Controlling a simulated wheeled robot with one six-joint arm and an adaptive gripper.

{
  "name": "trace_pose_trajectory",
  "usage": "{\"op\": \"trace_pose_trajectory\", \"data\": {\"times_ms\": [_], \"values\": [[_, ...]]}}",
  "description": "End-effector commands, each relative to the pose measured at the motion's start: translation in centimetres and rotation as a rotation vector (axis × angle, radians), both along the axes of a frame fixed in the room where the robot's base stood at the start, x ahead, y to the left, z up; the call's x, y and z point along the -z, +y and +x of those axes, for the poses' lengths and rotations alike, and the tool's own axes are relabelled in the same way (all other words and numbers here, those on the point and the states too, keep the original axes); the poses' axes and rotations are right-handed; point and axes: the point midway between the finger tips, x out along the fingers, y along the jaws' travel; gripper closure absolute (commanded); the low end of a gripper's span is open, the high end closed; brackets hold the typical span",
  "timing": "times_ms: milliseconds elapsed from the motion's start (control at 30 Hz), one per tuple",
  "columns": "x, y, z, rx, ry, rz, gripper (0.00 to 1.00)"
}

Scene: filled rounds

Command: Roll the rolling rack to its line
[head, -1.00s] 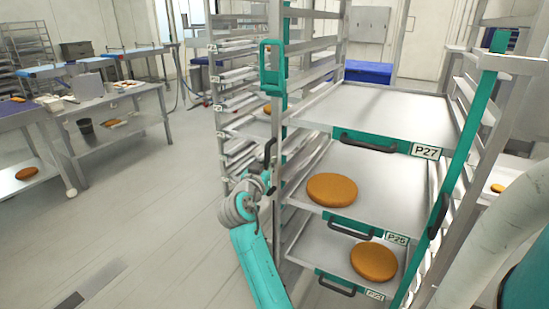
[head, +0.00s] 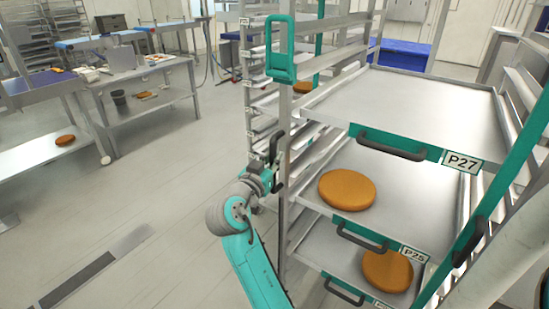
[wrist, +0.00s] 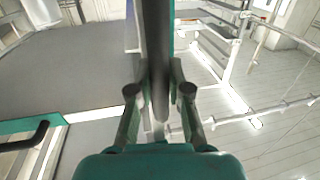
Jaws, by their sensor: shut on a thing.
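The rolling rack (head: 286,205) stands close in front of me at the right of the head view. It has teal and grey uprights and trays labelled P27 and P25. My gripper (head: 273,176) is at its left front upright, shut on a dark vertical handle (head: 274,148). In the wrist view my gripper (wrist: 159,98) has one finger on each side of the upright handle bar (wrist: 157,45). A dark strip (head: 76,281) lies on the floor at lower left; I cannot tell whether it is the line. The rack's wheels are out of view.
Round orange-brown items (head: 347,190) lie on the trays. Another rack (head: 257,100) with trays stands just behind on the left. A steel table (head: 150,100) and a lower bench (head: 30,152) stand at far left. The floor between them and the rack is clear.

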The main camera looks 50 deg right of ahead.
Motion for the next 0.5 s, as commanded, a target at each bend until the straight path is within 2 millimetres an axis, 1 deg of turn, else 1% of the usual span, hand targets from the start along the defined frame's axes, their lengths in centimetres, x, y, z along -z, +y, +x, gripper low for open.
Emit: {"op": "trace_pose_trajectory", "data": {"times_ms": [133,167,200,267,500], "values": [[0.12,0.29,0.06,-0.004,0.002,0.003,1.00],[0.12,0.29,0.06,-0.004,0.002,0.003,0.80],[0.11,0.30,0.07,-0.005,0.002,0.002,0.70],[0.10,0.28,0.07,-0.005,0.001,0.002,0.57],[0.06,0.17,0.05,-0.003,0.000,0.001,0.57]]}}
